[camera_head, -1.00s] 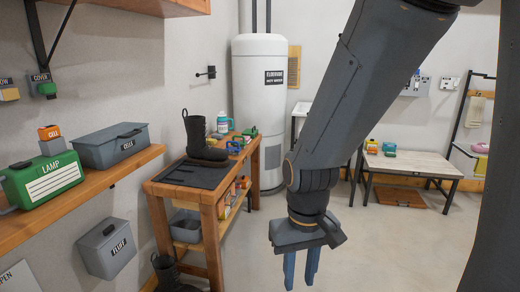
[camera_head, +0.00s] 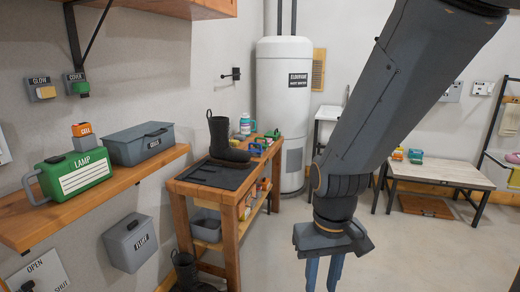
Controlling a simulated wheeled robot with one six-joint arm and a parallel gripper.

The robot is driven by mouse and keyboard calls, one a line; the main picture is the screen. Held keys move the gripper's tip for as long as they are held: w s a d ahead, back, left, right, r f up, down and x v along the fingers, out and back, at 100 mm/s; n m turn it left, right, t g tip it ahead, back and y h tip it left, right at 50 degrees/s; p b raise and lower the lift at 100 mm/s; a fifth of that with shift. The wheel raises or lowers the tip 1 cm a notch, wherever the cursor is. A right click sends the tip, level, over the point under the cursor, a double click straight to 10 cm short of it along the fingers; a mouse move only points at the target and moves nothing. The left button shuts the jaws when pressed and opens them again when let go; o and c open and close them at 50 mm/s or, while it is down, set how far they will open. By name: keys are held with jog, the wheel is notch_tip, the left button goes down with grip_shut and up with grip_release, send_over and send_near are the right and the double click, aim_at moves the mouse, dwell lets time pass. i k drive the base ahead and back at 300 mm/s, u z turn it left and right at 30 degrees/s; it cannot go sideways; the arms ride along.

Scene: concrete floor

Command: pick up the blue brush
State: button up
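I cannot make out a blue brush for sure. A small blue item (camera_head: 257,148) lies at the far end of the wooden workbench (camera_head: 229,196), too small to tell what it is. My gripper (camera_head: 323,275) hangs down to the right of the workbench, over the concrete floor. Its two blue fingers are apart with an empty gap between them. Their tips run off the bottom edge of the picture.
A black boot (camera_head: 221,140) and a dark mat (camera_head: 215,174) are on the workbench, with a bottle (camera_head: 245,124) behind. A wall shelf (camera_head: 110,190) holds a green LAMP case (camera_head: 80,176) and a grey box (camera_head: 140,145). A low bench (camera_head: 440,172) stands right. Floor between is clear.

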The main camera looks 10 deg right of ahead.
aim_at(254, 152)
jog(key=u, duration=0.5)
jog(key=k, duration=1.25)
jog(key=z, duration=0.3)
jog(key=i, duration=1)
jog(key=z, duration=1.15)
jog(key=i, duration=3.05)
jog(key=u, duration=1.5)
jog(key=i, duration=0.95)
jog(key=u, duration=0.95)
